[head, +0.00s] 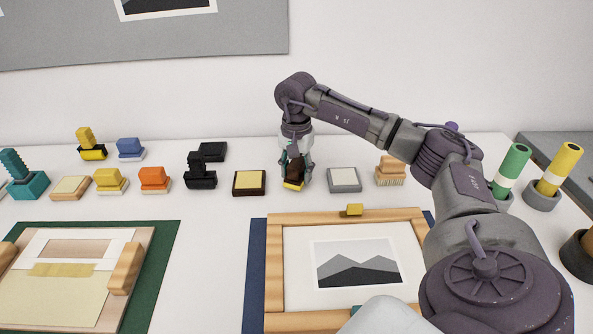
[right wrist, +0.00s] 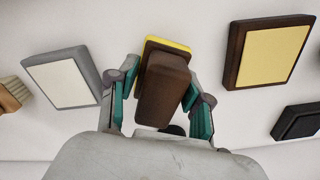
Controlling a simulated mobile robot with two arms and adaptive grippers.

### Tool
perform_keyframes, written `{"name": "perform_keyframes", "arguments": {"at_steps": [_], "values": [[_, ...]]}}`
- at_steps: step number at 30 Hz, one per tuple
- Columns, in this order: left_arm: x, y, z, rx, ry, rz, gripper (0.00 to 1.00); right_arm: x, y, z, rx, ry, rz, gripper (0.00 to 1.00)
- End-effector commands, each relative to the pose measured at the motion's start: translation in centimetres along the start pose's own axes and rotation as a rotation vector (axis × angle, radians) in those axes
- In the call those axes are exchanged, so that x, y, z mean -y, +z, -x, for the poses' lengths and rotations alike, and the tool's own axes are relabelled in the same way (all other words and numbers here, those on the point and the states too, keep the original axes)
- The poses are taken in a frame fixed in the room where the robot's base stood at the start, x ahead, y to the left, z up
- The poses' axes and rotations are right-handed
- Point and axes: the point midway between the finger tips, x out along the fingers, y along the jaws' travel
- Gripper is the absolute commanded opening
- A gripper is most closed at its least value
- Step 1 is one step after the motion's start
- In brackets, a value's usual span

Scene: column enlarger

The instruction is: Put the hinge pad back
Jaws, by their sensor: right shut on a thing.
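My right gripper (head: 296,168) points down over the white table and is shut on a brown block with a yellow base (head: 293,185). In the right wrist view the block (right wrist: 163,88) sits between the two teal-padded fingers (right wrist: 163,110). I cannot tell whether its base touches the table. A dark brown tray with a yellow pad (head: 249,183) is just left of it, and a grey tray with a white pad (head: 344,180) is to its right. No label shows which piece is the hinge pad. My left gripper is not in view.
A black block (head: 200,172), an orange block (head: 155,179) and yellow blocks (head: 109,181) stand to the left. A bristle brush (head: 390,171) stands right of the grey tray. A wooden-framed picture (head: 274,280) lies in front. Green (head: 511,166) and yellow (head: 560,168) tubes stand at right.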

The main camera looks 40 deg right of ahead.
Motion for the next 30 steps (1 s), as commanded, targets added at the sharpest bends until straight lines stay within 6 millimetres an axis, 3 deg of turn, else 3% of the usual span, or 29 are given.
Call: {"name": "perform_keyframes", "arguments": {"at_steps": [30], "values": [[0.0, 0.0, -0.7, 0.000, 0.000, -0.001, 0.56, 0.0, 0.0, -1.1, 0.000, -0.001, 0.000, 0.00]]}}
